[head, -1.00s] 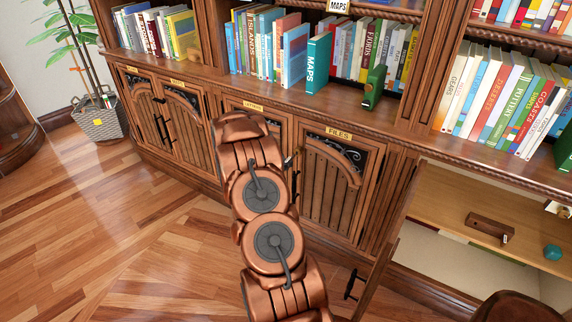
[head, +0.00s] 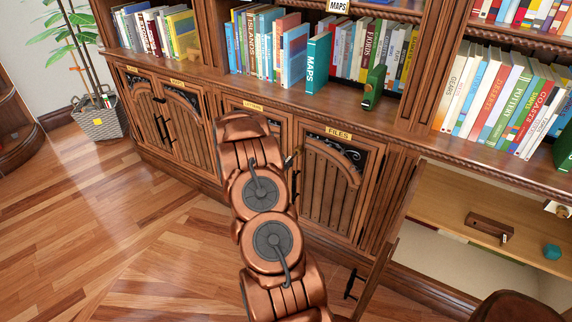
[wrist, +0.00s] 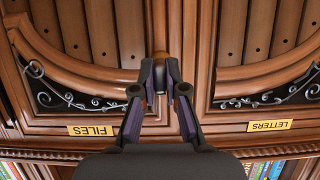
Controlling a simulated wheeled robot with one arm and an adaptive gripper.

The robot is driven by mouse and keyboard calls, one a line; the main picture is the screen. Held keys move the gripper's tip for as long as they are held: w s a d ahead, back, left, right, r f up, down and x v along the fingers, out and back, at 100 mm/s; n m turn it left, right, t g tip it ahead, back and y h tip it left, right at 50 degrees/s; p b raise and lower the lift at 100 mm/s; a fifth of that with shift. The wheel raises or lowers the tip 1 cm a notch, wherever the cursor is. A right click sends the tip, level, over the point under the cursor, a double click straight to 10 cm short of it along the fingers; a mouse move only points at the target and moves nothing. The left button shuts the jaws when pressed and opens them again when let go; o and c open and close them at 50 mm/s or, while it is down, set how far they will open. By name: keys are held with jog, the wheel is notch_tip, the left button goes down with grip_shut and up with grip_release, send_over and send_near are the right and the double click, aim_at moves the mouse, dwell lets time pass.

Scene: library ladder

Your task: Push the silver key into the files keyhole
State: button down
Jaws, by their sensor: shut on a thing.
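The files door (head: 333,190) is closed, under its yellow FILES label (head: 338,133). The wrist view shows the doors upside down, with the FILES label (wrist: 91,130) at left. My gripper (wrist: 160,75) is at the seam between the files and letters doors, close to the files door's edge. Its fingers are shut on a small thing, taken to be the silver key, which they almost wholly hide. A brassy bit shows at the fingertips. The files keyhole is not visible behind the fingers.
The letters door (wrist: 260,60) is beside the files door. A cabinet door at right is open, showing a shelf (head: 450,215) with a wooden block (head: 490,226) and a teal ball (head: 552,252). Books line the shelves above.

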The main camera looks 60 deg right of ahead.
aim_at(288, 160)
jog(key=shift+w+d+p, duration=0.1)
jog(key=shift+d+p, duration=0.55)
jog(key=shift+d, duration=1.15)
jog(key=c, duration=1.1)
grip_release()
jog(key=shift+c, duration=0.2)
jog(key=v, duration=1.2)
jog(key=shift+w, duration=0.1)
jog(key=shift+a, duration=0.1)
